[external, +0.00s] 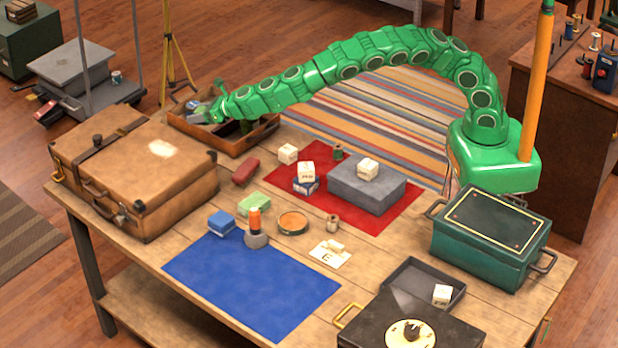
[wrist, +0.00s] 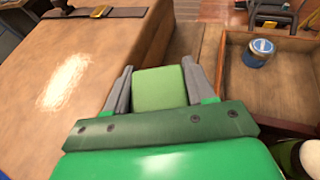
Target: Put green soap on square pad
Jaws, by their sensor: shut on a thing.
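My gripper (external: 204,113) is at the far left of the table, over the wooden tray near the suitcase. In the wrist view my gripper (wrist: 160,85) is shut on a light green block, the green soap (wrist: 160,90), held between its two grey fingers. Another pale green block (external: 253,204) lies on the table in front of the suitcase, beside a blue block. A blue mat (external: 250,285) lies flat at the front and a red mat (external: 390,215) lies behind. A small white square (external: 330,259) marked E has small pieces on it. Which one is the square pad I cannot tell.
A brown suitcase (external: 140,175) stands left of the wooden tray (external: 255,140); the tray holds a blue-lidded jar (wrist: 258,52). A blue block (external: 221,222), an orange-topped stamp (external: 255,225) and a round tin (external: 292,222) stand behind the blue mat, whose surface is largely clear.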

